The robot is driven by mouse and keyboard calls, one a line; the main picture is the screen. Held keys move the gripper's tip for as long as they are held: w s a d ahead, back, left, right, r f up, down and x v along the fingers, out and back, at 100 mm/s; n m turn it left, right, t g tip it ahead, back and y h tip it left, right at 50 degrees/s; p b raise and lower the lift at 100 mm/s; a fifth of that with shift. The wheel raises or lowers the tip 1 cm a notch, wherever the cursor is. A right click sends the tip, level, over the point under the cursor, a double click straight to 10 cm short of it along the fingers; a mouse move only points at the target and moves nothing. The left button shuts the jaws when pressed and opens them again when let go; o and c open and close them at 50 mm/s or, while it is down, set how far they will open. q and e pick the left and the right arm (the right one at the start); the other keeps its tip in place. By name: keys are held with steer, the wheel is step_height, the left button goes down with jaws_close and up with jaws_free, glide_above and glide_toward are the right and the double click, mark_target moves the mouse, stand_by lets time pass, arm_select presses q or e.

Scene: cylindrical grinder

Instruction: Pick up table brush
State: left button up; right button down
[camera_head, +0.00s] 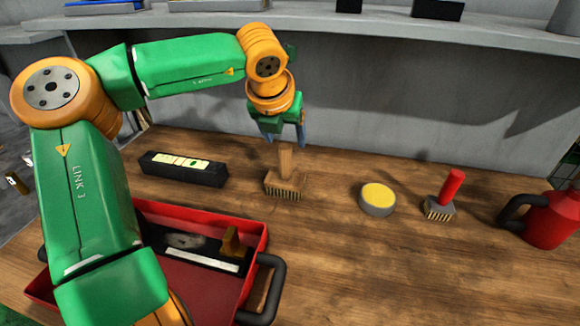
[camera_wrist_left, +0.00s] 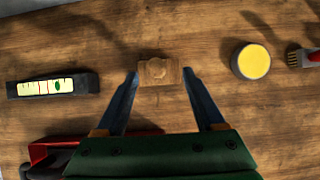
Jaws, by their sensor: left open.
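The table brush (camera_head: 285,183) stands on the wooden table with its wooden handle up and its bristles down. My left gripper (camera_head: 285,138) is open, points down, and is above the brush handle. In the left wrist view the brush (camera_wrist_left: 158,70) shows from above as a wooden block, between and slightly beyond the open fingertips of the left gripper (camera_wrist_left: 160,72). I cannot tell whether a finger touches it. A second brush with a red handle (camera_head: 452,187) stands farther right. My right gripper is not in view.
A black level (camera_head: 184,169) lies left of the brush. A round tin with a yellow top (camera_head: 377,198) is to its right. A red toolbox (camera_head: 262,241) stands in front, and a red can (camera_head: 552,219) is at far right. A grey shelf (camera_head: 400,27) runs behind.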

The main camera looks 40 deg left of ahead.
mark_target(284, 147)
arm_select(q)
steer(key=p+x, duration=0.1)
steer(key=x, duration=0.4)
steer(key=shift+s+a+f+p, duration=0.15)
steer(key=shift+a+f+p, duration=0.15)
steer(key=shift+p, duration=0.1)
steer(key=shift+f, duration=0.1)
steer(key=c, duration=0.5)
jaws_close()
